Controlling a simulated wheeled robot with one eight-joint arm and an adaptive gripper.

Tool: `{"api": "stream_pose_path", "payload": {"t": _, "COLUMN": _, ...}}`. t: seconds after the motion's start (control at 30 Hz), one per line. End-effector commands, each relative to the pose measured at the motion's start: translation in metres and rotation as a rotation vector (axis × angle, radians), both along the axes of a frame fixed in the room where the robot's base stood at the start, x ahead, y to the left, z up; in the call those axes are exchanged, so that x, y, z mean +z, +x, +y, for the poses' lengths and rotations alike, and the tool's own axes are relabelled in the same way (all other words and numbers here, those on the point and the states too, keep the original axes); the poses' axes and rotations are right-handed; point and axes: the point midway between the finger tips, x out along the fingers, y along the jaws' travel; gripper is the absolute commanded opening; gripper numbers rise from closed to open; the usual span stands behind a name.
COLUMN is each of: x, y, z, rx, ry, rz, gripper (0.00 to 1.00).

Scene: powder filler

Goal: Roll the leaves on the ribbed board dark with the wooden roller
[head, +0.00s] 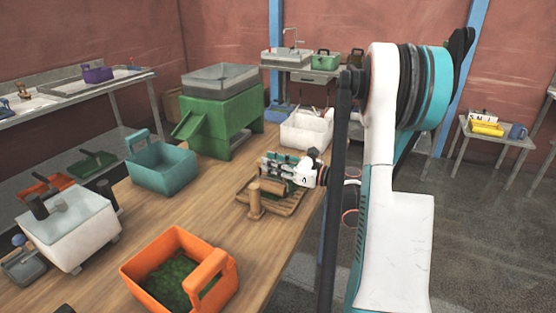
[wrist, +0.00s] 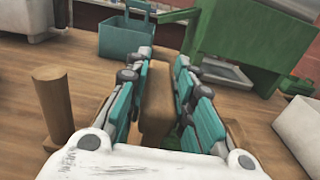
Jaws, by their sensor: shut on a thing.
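The ribbed board (head: 285,209) lies near the right edge of the wooden table, with dark green leaves (head: 297,191) partly showing on it. My gripper (head: 276,176) is low over the board and shut on the wooden roller (head: 270,187). In the wrist view the brown wood of the roller (wrist: 155,115) shows between the teal fingers of my gripper (wrist: 165,95). An upright wooden post (head: 255,202) stands at the board's left side; it also shows at left in the wrist view (wrist: 52,105). My gripper hides much of the leaves.
An orange crate (head: 226,268) with green leaves stands at the front. A teal crate (head: 165,175), a green machine (head: 222,125) and a white crate (head: 306,130) stand farther back. A white device (head: 75,235) is at left. Table between the crates is clear.

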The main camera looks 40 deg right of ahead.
Motion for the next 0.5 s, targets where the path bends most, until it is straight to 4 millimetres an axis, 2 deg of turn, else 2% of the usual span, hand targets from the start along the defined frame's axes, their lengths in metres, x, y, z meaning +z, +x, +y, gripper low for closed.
{"api": "stream_pose_path", "payload": {"t": 0.23, "x": 0.0, "y": -0.012, "z": 0.03, "rx": 0.001, "ry": 0.0, "rz": 0.0, "gripper": 0.0}}
{"api": "stream_pose_path", "payload": {"t": 0.5, "x": 0.039, "y": -0.012, "z": 0.028, "rx": 0.0, "ry": 0.0, "rz": 0.0, "gripper": 0.0}}
